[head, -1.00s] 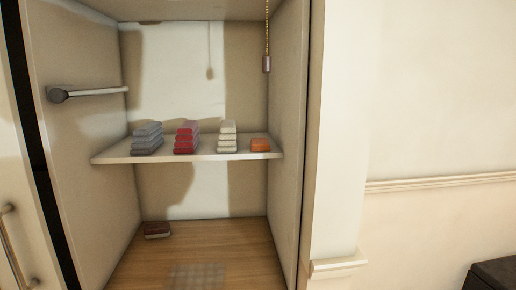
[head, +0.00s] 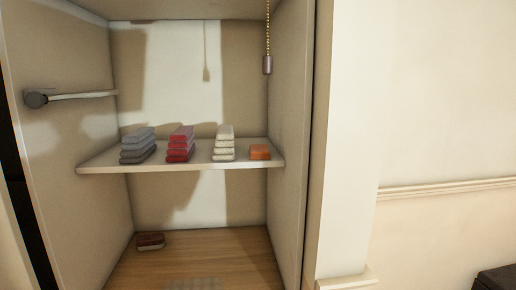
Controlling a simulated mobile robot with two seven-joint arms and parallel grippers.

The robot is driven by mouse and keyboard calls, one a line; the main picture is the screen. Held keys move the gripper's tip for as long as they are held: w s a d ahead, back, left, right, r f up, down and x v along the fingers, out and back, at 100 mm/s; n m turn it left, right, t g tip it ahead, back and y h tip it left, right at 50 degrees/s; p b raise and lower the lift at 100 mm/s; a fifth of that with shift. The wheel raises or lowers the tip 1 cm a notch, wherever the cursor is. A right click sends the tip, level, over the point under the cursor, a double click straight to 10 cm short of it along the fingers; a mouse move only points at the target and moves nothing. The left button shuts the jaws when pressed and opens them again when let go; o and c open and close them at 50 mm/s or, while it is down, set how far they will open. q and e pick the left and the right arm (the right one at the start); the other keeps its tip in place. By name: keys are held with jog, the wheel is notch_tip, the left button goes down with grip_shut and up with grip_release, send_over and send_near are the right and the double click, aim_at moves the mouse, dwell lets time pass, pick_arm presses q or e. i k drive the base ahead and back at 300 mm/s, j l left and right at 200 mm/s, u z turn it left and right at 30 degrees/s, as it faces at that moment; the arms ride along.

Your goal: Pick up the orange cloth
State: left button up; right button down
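The orange cloth (head: 260,152) is a small folded block. It lies alone at the right end of the white closet shelf (head: 180,167), close to the right closet wall. Neither of my grippers shows in the head view, and nothing touches the cloth.
Left of the orange cloth stand stacks of white cloths (head: 224,143), red cloths (head: 181,144) and grey cloths (head: 138,146). A dark red-brown folded item (head: 150,241) lies on the wooden closet floor (head: 225,250). A rod (head: 75,96) is on the left wall, and a pull chain (head: 268,40) hangs above the shelf's right part.

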aim_at(256, 152)
jog(key=i+j, duration=0.15)
jog(key=i, duration=0.85)
jog(key=z, duration=1)
